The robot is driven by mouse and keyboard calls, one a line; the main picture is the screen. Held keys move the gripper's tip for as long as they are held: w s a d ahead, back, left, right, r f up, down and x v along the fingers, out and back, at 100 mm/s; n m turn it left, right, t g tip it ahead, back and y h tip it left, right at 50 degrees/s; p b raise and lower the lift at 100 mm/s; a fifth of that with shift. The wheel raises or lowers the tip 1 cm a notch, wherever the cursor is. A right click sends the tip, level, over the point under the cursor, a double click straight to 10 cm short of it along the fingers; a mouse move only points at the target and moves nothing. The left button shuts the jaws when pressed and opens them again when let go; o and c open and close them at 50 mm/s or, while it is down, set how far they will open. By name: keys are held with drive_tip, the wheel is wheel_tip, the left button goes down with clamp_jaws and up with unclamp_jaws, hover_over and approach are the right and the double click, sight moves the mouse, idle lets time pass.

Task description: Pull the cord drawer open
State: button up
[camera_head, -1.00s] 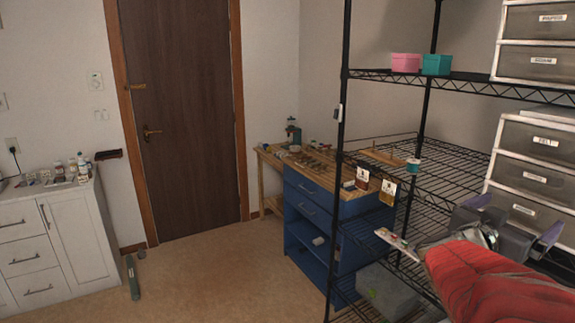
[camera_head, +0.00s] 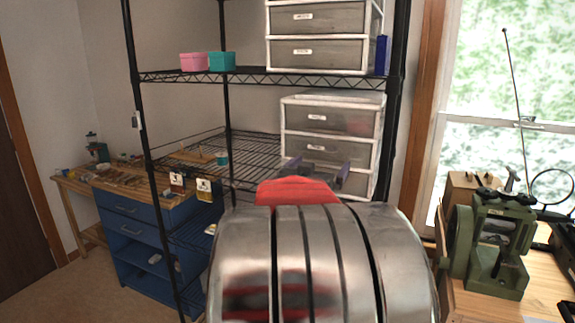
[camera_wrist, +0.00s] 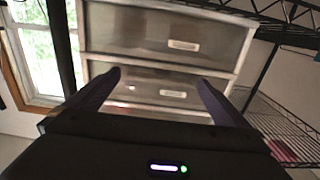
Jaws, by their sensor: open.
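The lower drawer unit (camera_head: 332,98), with a white frame and grey drawer fronts, stands on the black wire shelf, its drawers appearing shut. Its small labels, such as the one on the top drawer (camera_head: 316,117), are too blurred to read, so I cannot tell which is the cord drawer. My gripper (camera_head: 316,172) is in front of the unit's lower drawers and hides part of them. The wrist view appears upside down. There my gripper's two fingers (camera_wrist: 160,82) are open and apart, with a labelled drawer front (camera_wrist: 150,83) beyond and between them. Nothing is held.
A second drawer unit (camera_head: 318,52) stands on the shelf above, with a blue object (camera_head: 382,55) beside it. Pink (camera_head: 194,62) and teal (camera_head: 222,61) boxes sit to its left. Black rack posts (camera_head: 396,110) flank the units. A green machine (camera_head: 490,235) stands on the right bench.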

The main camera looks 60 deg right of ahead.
drive_tip(key=shift+d, duration=0.25)
drive_tip(key=shift+c, duration=0.4)
